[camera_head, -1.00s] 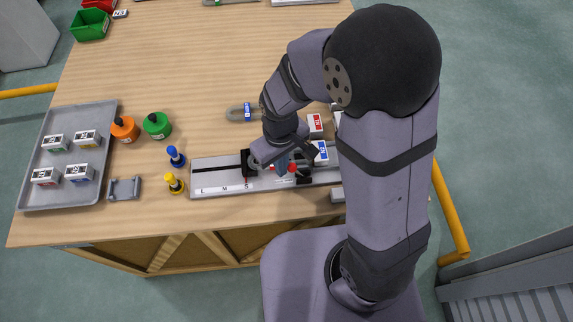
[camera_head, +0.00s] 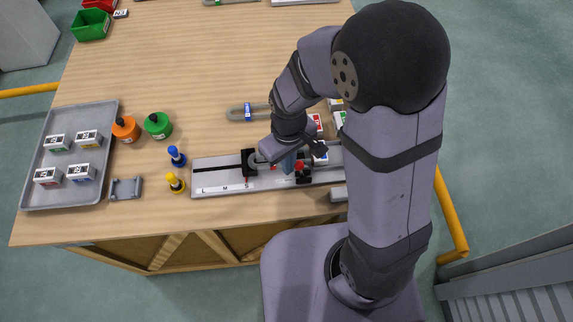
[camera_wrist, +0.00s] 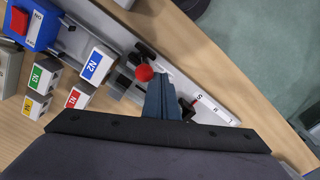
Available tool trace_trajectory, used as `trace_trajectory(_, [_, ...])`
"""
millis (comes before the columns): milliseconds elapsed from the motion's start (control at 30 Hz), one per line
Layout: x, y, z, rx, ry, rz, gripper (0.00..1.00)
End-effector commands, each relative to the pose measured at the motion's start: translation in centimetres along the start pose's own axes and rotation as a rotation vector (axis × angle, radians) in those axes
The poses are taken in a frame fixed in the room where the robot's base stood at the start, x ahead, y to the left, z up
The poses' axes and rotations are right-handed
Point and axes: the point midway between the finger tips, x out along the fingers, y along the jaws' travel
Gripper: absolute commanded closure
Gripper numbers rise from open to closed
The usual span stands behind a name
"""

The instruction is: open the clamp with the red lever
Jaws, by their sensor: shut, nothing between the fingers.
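My gripper (camera_head: 287,168) is low over the rail. Its blue-grey fingers (camera_wrist: 161,84) are together and hold nothing. Whether they touch the lever is not clear. My wrist hides part of the clamp from the head camera.
A black block (camera_head: 248,162) stands on the rail left of my gripper. White labelled blocks, among them N2 (camera_wrist: 94,65), stand close behind the clamp. Blue (camera_head: 176,157) and yellow (camera_head: 175,183) bottles stand off the rail's left end. The table's middle is mostly clear.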

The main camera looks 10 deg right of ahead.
Motion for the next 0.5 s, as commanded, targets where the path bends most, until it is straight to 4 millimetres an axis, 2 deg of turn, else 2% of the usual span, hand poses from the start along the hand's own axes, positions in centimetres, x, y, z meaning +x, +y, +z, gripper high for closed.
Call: trace_trajectory(500, [-0.3, 1.3, 0.7, 0.001, 0.000, 0.000, 1.00])
